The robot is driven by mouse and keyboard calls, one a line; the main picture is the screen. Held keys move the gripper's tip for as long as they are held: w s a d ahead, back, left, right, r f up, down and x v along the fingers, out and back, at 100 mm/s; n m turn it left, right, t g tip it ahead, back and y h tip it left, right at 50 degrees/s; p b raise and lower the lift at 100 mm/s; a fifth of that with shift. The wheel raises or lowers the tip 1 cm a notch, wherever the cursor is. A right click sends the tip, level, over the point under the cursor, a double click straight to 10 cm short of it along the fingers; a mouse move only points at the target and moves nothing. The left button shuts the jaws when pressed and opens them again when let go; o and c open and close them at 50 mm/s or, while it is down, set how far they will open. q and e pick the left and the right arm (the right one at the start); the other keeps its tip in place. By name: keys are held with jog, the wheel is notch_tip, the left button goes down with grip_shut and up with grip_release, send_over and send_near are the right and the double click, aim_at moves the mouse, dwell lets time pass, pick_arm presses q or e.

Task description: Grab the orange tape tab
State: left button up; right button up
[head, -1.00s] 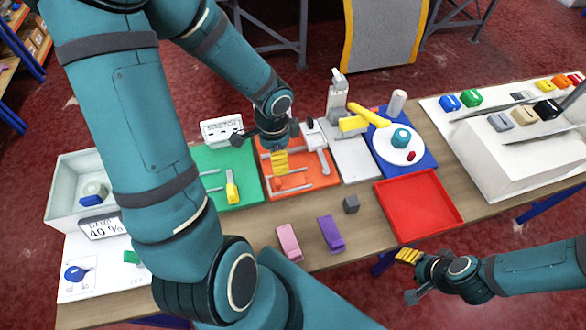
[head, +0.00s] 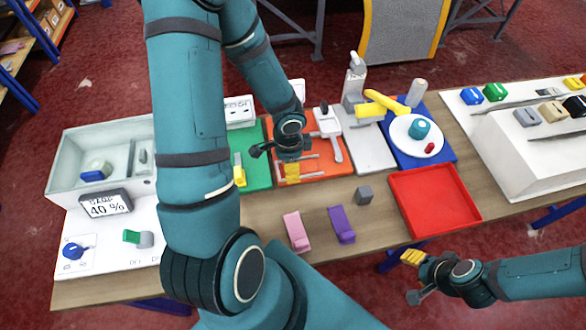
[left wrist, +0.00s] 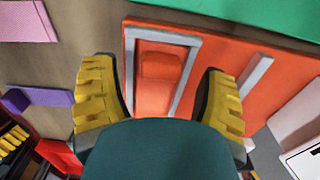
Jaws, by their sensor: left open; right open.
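In the left wrist view an orange raised tab (left wrist: 160,66) lies inside a grey frame (left wrist: 194,62) on the orange mat (left wrist: 262,97). It nearly matches the mat in colour, and its near end is partly hidden by my own teal gripper body. My left gripper (left wrist: 160,98) is open, with its yellow ribbed fingers on either side of the tab and apart from it. In the head view my left gripper (head: 291,172) is over the near part of the orange mat (head: 340,166), and the tab cannot be made out. My right gripper (head: 412,275) is open and empty, beyond the table's front edge.
A pink clip (head: 297,232), a purple clip (head: 342,224) and a grey cube (head: 364,196) lie in front of the mat. A red tray (head: 435,200) stands to the right. A green mat (head: 258,178) adjoins on the left, a white board (head: 370,150) on the right.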

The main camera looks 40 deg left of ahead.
pick_arm(q)
jog(key=shift+f, duration=0.35)
jog(key=shift+c, duration=0.2)
